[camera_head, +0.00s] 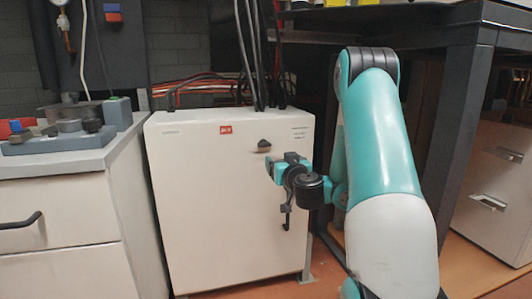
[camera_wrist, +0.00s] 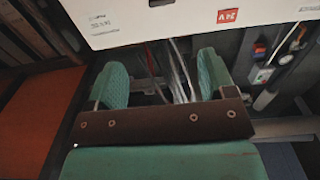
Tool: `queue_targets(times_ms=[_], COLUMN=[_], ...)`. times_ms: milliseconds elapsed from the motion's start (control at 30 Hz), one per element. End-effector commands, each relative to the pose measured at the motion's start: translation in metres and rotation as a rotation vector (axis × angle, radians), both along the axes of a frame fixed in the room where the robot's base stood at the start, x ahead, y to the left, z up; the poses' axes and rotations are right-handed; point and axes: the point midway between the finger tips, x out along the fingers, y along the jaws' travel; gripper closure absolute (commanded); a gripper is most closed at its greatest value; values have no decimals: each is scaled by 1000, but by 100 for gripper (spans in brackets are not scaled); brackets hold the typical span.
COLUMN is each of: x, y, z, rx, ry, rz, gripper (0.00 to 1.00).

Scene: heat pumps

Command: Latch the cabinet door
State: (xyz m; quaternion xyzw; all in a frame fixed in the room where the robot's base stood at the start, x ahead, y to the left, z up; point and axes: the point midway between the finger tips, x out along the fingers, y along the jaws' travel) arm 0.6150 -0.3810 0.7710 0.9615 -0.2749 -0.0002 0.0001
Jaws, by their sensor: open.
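The white cabinet (camera_head: 215,215) stands upright in the middle of the head view, its door face looking flush with the body. A small dark latch knob (camera_head: 264,146) sits near the top right of the door; its edge also shows at the top of the wrist view (camera_wrist: 160,3). A black vertical handle (camera_head: 287,217) is lower on the right side, partly hidden by my wrist. My gripper (camera_head: 282,165) is in front of the door, just below and right of the knob. In the wrist view its two teal fingers (camera_wrist: 162,80) are apart with nothing between them.
Cables rise behind the cabinet. A drawer unit (camera_head: 60,215) with tools on top stands at left. A dark table (camera_head: 455,110) with a thick leg is at right, with a pale drawer cabinet (camera_head: 495,190) beneath. Orange floor shows at lower right.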

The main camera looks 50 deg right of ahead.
Motion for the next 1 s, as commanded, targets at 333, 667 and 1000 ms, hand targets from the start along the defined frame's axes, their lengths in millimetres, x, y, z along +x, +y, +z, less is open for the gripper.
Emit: queue_targets(times_ms=[333,667,1000], x=[38,64,87], y=[-21,-37,-50], z=[10,10,10], rx=[2,2,0], ry=[1,1,2], rz=[6,6,8], gripper=[23,23,23])
